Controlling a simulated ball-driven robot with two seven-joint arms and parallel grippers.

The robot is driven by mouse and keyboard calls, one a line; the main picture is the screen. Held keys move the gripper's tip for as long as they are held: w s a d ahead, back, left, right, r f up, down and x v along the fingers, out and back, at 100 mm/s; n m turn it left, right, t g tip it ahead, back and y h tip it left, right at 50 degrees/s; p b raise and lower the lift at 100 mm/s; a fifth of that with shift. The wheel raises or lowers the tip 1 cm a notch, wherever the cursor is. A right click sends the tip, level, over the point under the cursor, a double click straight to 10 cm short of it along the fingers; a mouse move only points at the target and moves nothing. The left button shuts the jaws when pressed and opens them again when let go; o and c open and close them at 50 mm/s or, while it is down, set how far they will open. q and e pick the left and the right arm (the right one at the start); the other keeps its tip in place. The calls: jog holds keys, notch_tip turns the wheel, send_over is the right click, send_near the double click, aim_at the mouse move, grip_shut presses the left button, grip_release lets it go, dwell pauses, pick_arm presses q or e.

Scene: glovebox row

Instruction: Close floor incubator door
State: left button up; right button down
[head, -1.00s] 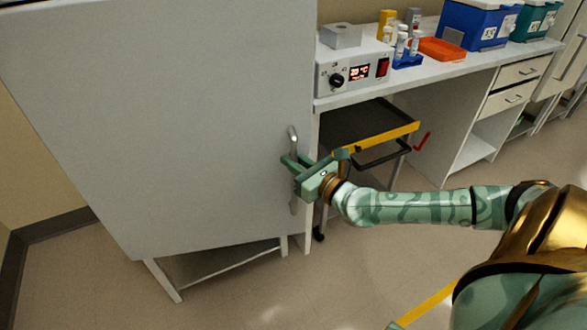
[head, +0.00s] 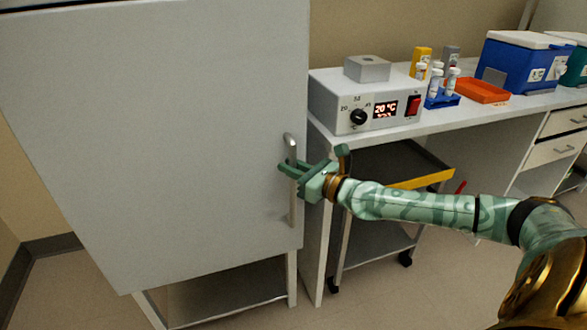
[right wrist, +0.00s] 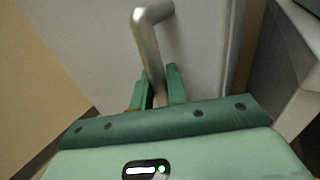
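The floor incubator is the large white cabinet at the left of the head view. Its pale door (head: 170,140) fills that side and looks about flush with the cabinet; I see no clear gap. A vertical silver handle (head: 293,208) sits near the door's right edge. My green right gripper (head: 288,169) is at the handle's middle. In the right wrist view the handle (right wrist: 147,40) runs down between the two fingers (right wrist: 158,86), which sit close on both sides of it and look shut on it. My left gripper is not in view.
A white bench to the right carries a heater box (head: 365,103) with a red display, a blue tube rack (head: 441,100), an orange tray (head: 482,91) and a blue cooler (head: 520,62). A dark cart with a yellow edge (head: 425,180) stands under the bench, close to my right arm.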

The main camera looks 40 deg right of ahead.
jog(key=shift+w+d+r, duration=0.2)
jog(key=shift+d+r, duration=0.1)
jog(key=c, duration=1.4)
grip_release()
jog(key=shift+c, duration=0.2)
jog(key=shift+s+f, duration=0.1)
jog(key=shift+s, duration=0.05)
pick_arm(q)
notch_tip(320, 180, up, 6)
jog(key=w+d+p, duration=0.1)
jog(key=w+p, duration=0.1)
jog(key=p, duration=0.6)
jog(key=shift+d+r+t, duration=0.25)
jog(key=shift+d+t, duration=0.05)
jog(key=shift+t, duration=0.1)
pick_arm(e)
jog(key=s+d, duration=0.2)
jog(key=s, duration=1.4)
jog(key=shift+d+f, duration=0.15)
jog(key=shift+d, duration=0.15)
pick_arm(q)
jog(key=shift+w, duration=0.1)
